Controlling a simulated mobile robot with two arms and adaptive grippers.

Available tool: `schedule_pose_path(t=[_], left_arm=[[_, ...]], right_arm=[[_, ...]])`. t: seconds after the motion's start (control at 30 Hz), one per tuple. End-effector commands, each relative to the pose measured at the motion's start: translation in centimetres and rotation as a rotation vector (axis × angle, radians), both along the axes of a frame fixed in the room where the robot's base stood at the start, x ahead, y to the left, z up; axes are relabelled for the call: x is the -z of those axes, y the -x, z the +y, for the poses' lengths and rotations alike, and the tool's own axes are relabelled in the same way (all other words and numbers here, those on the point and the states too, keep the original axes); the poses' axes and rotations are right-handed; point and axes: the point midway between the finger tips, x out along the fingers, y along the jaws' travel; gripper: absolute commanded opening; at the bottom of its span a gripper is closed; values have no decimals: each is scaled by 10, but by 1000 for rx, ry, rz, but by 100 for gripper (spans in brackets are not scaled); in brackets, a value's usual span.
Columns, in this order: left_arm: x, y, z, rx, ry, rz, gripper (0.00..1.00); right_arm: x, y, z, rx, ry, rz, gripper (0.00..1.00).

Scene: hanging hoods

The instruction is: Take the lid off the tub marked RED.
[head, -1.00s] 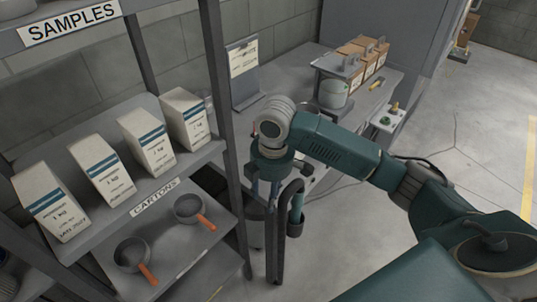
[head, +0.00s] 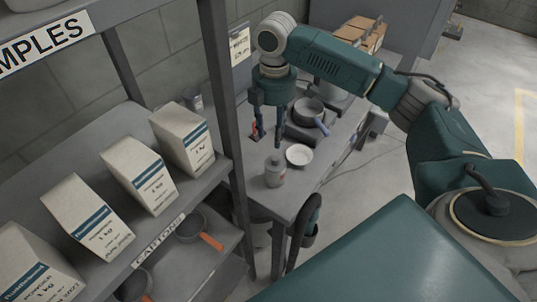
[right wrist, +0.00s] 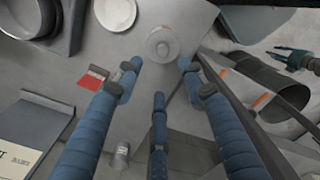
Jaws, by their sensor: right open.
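I cannot make out a tub marked RED or any lettering of that word in these views. My right gripper (head: 268,142) points down over the grey table (head: 322,165), open and empty. Its blue fingers are spread in the right wrist view (right wrist: 160,66), apart from the small capped grey-white bottle (right wrist: 162,43). That bottle also stands on the table in the head view (head: 275,173); its label is unreadable. A pale tub (head: 342,80) at the back is partly hidden by my right arm. What seems to be my left gripper (right wrist: 296,60) is small at the right wrist view's edge.
A white dish (head: 299,155), a dark pan with a blue handle (head: 309,110) and a small red item (right wrist: 90,80) are on the table. A shelf with several cartons (head: 140,172) stands close on the left; its post (head: 222,95) rises beside the table.

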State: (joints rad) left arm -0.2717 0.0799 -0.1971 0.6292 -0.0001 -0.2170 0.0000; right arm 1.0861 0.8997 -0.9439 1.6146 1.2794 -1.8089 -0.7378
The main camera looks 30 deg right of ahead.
Motion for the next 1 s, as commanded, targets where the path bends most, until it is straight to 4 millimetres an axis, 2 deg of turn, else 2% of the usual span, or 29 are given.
schedule_pose_path(t=[0.2, 0.37, 0.5, 0.63, 0.77, 1.0], left_arm=[[-5, 35, 2, 0, -3, 45, 40], [-6, 55, 2, 3, -5, 74, 40], [-17, 51, 2, 4, -4, 68, 40], [-24, 32, 1, 4, -3, 43, 40], [-27, 16, -1, 4, 1, 18, 40], [-25, 23, 0, 4, -1, 30, 40]], right_arm=[[33, 1, -1, 1, 1, 3, 40], [44, 1, 0, 0, 1, 1, 40], [61, 4, -2, 1, 3, 6, 40], [82, 4, -2, 0, 1, 3, 40], [93, 3, -2, -1, 1, 0, 40], [95, 3, -2, -1, 1, -1, 38]])
